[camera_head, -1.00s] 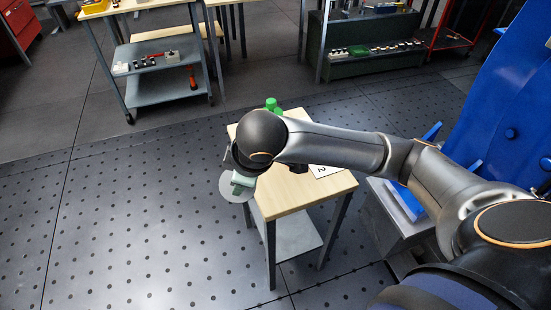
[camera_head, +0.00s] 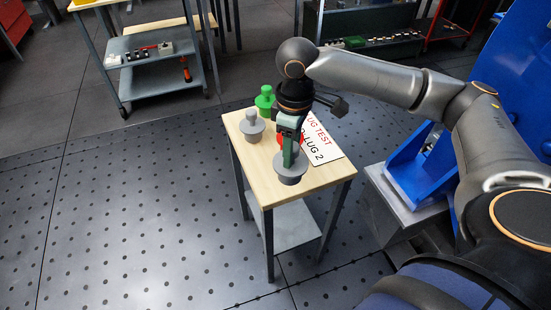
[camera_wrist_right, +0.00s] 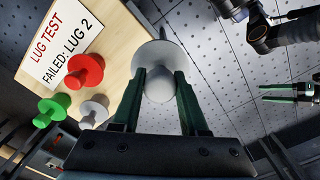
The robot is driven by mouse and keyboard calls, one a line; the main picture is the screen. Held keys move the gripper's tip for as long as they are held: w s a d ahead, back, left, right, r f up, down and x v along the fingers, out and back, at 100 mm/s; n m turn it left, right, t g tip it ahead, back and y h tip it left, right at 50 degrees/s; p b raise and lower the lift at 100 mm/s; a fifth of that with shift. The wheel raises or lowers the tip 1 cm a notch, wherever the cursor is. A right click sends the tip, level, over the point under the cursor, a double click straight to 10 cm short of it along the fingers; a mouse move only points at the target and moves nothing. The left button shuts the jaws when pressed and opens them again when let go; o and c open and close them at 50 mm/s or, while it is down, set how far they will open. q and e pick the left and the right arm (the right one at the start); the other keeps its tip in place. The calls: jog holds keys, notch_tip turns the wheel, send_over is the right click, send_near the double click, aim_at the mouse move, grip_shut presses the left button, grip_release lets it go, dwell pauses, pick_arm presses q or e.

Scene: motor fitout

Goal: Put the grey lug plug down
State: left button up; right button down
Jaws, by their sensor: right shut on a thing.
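My right gripper (camera_head: 289,152) is shut on a grey lug plug (camera_head: 290,166), a wide disc with a narrower knob. In the right wrist view its two green fingers pinch the knob of the plug (camera_wrist_right: 160,82). In the head view the plug overlaps the front part of the small wooden table (camera_head: 312,188); it looks raised, but the gap is hard to judge. My left gripper (camera_wrist_right: 287,92) shows only in the right wrist view, off at the right edge, its fingers apart and empty.
On the table stand another grey plug (camera_head: 251,127), a green plug (camera_head: 265,102) and a red plug (camera_wrist_right: 84,72), partly hidden in the head view. A white "LUG TEST" sign (camera_head: 322,145) lies at the right. The table's front is bare.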

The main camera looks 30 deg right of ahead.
jog(key=w+f, duration=0.2)
jog(key=f, duration=0.1)
jog(key=w+f+b, duration=0.1)
jog(key=w+f, duration=0.1)
jog(key=f, duration=0.1)
jog(key=w+f, duration=0.2)
jog(key=f, duration=0.1)
jog(key=shift+w+d+f+b, duration=0.1)
jog(key=shift+w+f+b, duration=0.15)
jog(key=shift+f+b, duration=0.1)
jog(key=shift+c, duration=2.2)
grip_release()
notch_tip(320, 180, up, 12)
jog(key=p, duration=0.2)
jog(key=s+a+f+t+y, duration=0.2)
jog(key=a+f+y, duration=0.1)
jog(key=a+f, duration=0.7)
jog(key=s+a+f+t+y, duration=0.3)
jog(key=a+f, duration=0.6)
jog(key=f, duration=0.2)
jog(key=s+d+f+m+t+h, duration=0.1)
jog(key=s+d+f+m+t, duration=0.1)
jog(key=s, duration=0.4)
jog(key=s+d+f+m+t+h, duration=0.2)
jog(key=s+d+f, duration=0.2)
jog(key=s, duration=0.3)
jog(key=shift+s+d+f+m, duration=0.15)
jog(key=shift+s+f+m, duration=0.05)
jog(key=shift+f+m, duration=0.1)
